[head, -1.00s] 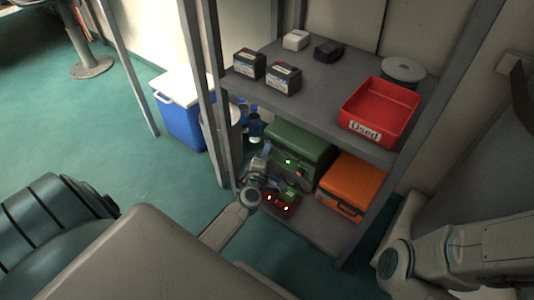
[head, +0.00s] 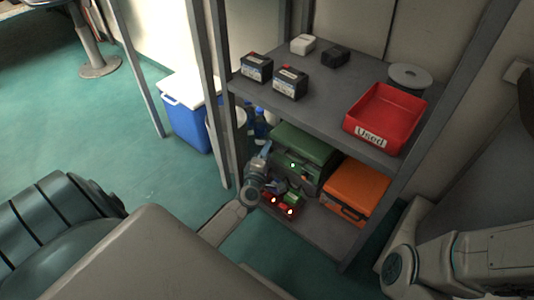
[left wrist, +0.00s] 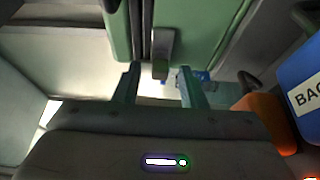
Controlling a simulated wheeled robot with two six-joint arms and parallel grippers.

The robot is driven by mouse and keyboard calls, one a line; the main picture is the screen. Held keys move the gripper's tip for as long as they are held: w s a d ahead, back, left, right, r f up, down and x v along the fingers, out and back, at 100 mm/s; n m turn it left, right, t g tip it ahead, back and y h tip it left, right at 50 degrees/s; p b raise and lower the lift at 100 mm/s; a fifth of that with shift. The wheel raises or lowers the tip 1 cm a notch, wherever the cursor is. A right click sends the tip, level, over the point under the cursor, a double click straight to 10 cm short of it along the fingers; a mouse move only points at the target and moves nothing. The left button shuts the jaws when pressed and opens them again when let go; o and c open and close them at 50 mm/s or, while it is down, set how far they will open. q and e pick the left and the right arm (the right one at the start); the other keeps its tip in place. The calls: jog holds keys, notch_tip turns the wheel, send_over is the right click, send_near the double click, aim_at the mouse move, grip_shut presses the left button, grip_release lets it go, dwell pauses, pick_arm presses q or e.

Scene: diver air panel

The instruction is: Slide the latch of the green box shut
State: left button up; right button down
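The green box (head: 303,146) sits on the lower shelf, left of the orange box. A small green light shows on its front. In the left wrist view the green box (left wrist: 203,25) fills the top middle, with a grey latch (left wrist: 162,48) on its face beside a dark vertical strip. My left gripper (left wrist: 160,76) is open, its two fingers apart on either side of the latch's lower end. I cannot tell whether they touch it. In the head view my left gripper (head: 267,153) is at the box's front left. My right arm shows at lower right, its gripper out of view.
The orange box (head: 355,187) stands close on the right. A red unit (head: 281,205) with lit lamps is below my left gripper. The upper shelf (head: 325,102) overhangs the green box. A shelf post (head: 215,90) and blue bottles (head: 260,128) are to the left.

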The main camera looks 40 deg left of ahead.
pick_arm(q)
jog(key=p+v, duration=0.2)
jog(key=v, duration=0.8)
jog(key=shift+s+d, duration=0.1)
jog(key=shift+s, duration=0.3)
